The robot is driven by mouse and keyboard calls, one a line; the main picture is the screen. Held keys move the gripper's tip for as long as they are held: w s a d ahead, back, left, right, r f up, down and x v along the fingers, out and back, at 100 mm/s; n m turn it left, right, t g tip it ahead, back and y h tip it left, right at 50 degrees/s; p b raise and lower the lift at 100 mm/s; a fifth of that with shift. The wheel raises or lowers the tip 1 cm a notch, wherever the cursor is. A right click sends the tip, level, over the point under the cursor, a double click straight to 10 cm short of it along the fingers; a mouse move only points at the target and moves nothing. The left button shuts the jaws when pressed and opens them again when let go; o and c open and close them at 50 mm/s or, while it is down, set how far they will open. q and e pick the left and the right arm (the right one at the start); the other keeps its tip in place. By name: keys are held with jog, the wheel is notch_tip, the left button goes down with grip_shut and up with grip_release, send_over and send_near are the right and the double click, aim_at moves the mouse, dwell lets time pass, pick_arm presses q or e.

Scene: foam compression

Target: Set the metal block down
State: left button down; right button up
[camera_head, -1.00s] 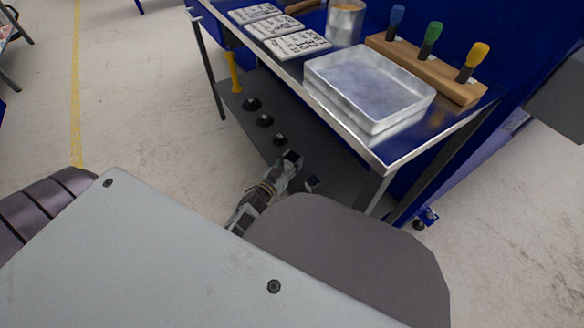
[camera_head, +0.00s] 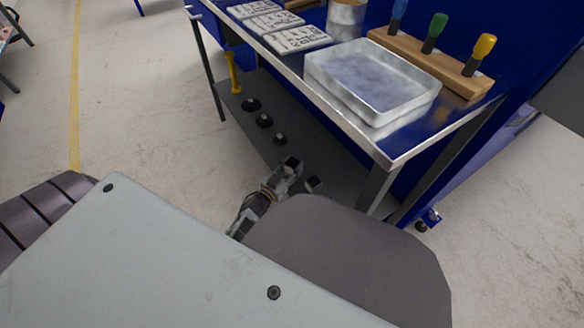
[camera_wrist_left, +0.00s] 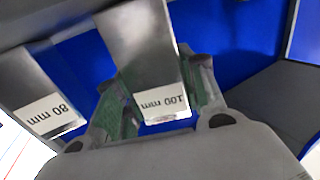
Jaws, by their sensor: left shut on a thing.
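A grey metal block (camera_wrist_left: 143,57) with a white label reading 100 mm shows in the left wrist view. My left gripper (camera_wrist_left: 160,92) is shut on it, one green-padded finger on each side. The label appears upside down near the palm. A second metal block (camera_wrist_left: 42,82) labelled 80 mm is beside it on the left, apart from the fingers. In the head view my left gripper (camera_head: 298,174) reaches low beside the lower shelf of the workbench; the held block cannot be made out there. My right gripper is not in view.
Several small black pieces (camera_head: 264,120) and a yellow item (camera_head: 234,73) are on the grey lower shelf (camera_head: 243,128).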

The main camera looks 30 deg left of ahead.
pick_arm(q)
jog(key=c, duration=0.9)
grip_release()
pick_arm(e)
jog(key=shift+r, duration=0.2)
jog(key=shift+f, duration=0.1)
pick_arm(q)
jog(key=shift+s+a+p, duration=0.1)
jog(key=shift+s+p, duration=0.25)
jog(key=shift+s, duration=0.45)
jog(key=shift+s+a+p, duration=0.25)
jog(key=shift+s+p, duration=0.3)
jog(key=shift+s, duration=1.15)
jog(key=shift+s+a+p, duration=0.25)
jog(key=shift+s+p, duration=0.35)
jog(key=shift+s, duration=1.15)
jog(key=shift+s+a+p, duration=0.25)
jog(key=shift+s+p, duration=0.3)
jog(key=shift+s, duration=1.15)
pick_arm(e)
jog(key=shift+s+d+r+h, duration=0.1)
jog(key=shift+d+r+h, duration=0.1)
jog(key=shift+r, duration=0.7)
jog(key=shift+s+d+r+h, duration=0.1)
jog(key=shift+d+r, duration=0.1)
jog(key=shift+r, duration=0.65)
pick_arm(q)
jog(key=shift+w, duration=0.1)
